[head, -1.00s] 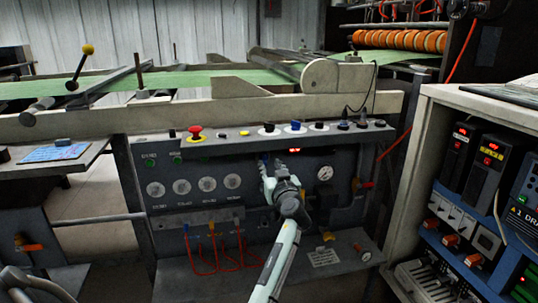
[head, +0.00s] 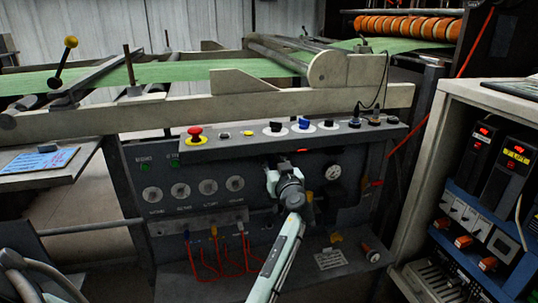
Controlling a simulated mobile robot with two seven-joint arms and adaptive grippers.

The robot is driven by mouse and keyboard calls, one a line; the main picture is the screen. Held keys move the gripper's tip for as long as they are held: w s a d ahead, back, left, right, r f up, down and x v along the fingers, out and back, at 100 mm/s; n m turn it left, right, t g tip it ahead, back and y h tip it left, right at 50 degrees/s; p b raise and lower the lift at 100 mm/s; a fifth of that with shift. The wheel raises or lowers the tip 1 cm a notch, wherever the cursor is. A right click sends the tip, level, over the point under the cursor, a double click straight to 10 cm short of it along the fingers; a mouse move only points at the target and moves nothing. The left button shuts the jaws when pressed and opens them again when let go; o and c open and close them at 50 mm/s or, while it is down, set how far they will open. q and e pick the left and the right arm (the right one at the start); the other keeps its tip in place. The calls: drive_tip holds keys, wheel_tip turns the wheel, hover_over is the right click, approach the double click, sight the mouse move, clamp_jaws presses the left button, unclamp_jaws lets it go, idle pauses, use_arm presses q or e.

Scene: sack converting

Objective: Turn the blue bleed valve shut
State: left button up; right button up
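A grey control panel (head: 205,165) stands ahead. My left gripper (head: 271,172) is at its middle, with the arm reaching up from the bottom. The fingers point at the panel face and are small and partly hidden by the wrist, so I cannot tell whether they are open or shut. No blue valve can be made out clearly on the panel face; the gripper covers that spot. A blue knob (head: 304,123) on a white disc sits on the ledge above, apart from the gripper. My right gripper is not in view.
A red mushroom button (head: 195,135) and several knobs line the ledge close above the gripper. A round gauge (head: 333,172) and a red-handled valve (head: 372,184) are to the right. Red hoses (head: 214,258) hang at lower left. A white cabinet (head: 462,110) stands at right.

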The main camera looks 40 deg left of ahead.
use_arm(q)
drive_tip(key=shift+w+a, duration=0.1)
idle(0.3)
clamp_jaws()
